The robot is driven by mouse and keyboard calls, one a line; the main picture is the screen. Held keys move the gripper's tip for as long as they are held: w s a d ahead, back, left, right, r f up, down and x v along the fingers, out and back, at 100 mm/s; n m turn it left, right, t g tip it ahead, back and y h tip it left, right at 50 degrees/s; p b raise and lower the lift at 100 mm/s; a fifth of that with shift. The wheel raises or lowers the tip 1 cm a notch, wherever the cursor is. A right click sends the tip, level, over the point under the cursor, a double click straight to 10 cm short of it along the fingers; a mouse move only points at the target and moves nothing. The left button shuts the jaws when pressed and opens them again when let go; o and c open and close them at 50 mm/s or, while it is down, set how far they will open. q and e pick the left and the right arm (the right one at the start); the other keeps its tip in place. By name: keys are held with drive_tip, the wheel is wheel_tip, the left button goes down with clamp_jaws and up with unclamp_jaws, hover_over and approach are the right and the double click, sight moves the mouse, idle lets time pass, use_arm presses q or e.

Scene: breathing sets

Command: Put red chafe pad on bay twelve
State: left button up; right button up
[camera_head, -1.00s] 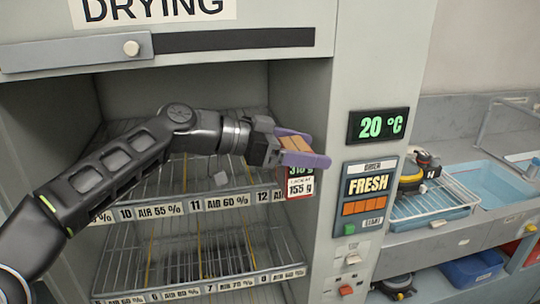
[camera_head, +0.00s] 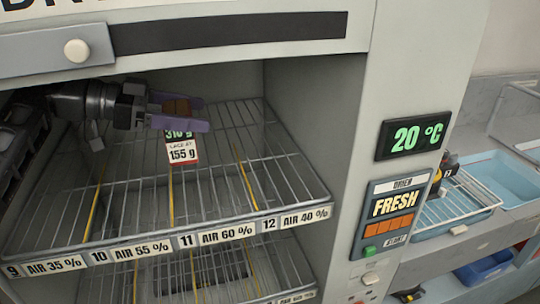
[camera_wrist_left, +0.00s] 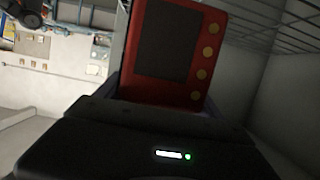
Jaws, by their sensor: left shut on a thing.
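My left gripper (camera_head: 180,113), with purple fingers, is shut on the red chafe pad (camera_head: 181,141). The pad hangs below the fingers, and its front carries a "155 g" panel. In the left wrist view the pad (camera_wrist_left: 172,45) is red with a dark rectangle and a row of yellowish dots. Pad and gripper show above the rear left part of the upper wire shelf (camera_head: 225,165), apparently clear of it. Bay twelve's label (camera_head: 270,223) is at the right end of the shelf's front edge, marked "AIR 40 %". The bay appears empty. My right gripper is not in view.
Yellow strips (camera_head: 245,178) divide the shelf into bays. The cabinet's right inner wall (camera_head: 315,130) bounds bay twelve. A lower shelf (camera_head: 215,270) lies beneath. The control panel (camera_head: 394,215) is on the right post, with a sink counter and wire rack (camera_head: 455,200) beyond.

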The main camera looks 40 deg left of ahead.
use_arm(q)
drive_tip(key=shift+s+d+r, duration=0.1)
drive_tip(key=shift+s+r, duration=0.1)
drive_tip(key=shift+w+f, duration=0.1)
drive_tip(key=w+d+b, duration=0.3)
drive_tip(key=w, duration=0.2)
drive_tip(key=w+d+b, duration=0.3)
drive_tip(key=w+d, duration=0.1)
drive_tip(key=w, duration=0.1)
drive_tip(key=w+d+b, duration=0.4)
drive_tip(key=w, duration=0.2)
drive_tip(key=shift+d, duration=0.1)
wheel_tip(320, 180, down, 2)
drive_tip(key=shift+f+b, duration=0.15)
drive_tip(key=shift+b, duration=0.2)
drive_tip(key=shift+f, duration=0.45)
